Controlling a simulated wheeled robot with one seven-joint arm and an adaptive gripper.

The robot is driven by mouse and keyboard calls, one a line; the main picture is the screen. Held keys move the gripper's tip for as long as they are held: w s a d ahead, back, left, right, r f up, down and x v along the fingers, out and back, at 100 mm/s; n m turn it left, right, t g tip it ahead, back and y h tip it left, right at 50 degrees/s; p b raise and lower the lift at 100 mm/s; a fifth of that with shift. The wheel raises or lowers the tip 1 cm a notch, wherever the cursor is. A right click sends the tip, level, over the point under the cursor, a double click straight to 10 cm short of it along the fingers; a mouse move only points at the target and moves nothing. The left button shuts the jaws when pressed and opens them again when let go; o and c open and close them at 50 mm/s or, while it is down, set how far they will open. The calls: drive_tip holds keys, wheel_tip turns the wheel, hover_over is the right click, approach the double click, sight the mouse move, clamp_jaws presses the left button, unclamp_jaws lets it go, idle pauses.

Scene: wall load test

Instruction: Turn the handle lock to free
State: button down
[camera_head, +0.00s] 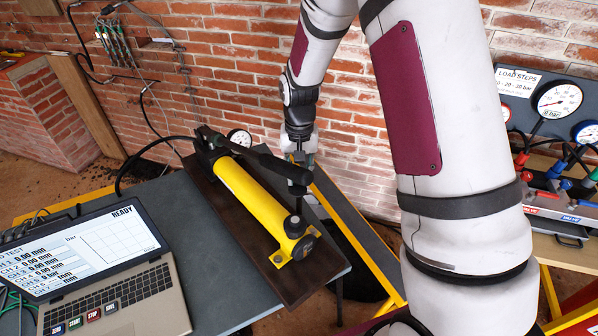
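A yellow hand pump (252,196) lies on a dark wooden board (225,222) on the grey table. Its black handle (262,160) runs along above the yellow cylinder. A thin dark upright piece (298,204) shows between the handle's near end and the pump's black-and-yellow end block (296,232). I cannot tell whether this piece is the handle lock; no lock marking is readable. My gripper (300,165) points down at the handle's near end. The fingers are small and dark against the handle, so their opening and any contact are unclear.
A laptop (100,270) showing "READY" stands at the left on the table. A round gauge (239,138) stands behind the pump, with a black hose (140,155) to its left. A gauge and valve panel (548,150) is at the right. A brick wall is behind.

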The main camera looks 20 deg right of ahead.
drive_tip(key=n, duration=0.5)
drive_tip(key=shift+n, duration=2.5)
drive_tip(key=c, duration=1.2)
unclamp_jaws()
drive_tip(key=shift+c, duration=0.2)
drive_tip(key=shift+r, duration=0.15)
wheel_tip(320, 180, up, 12)
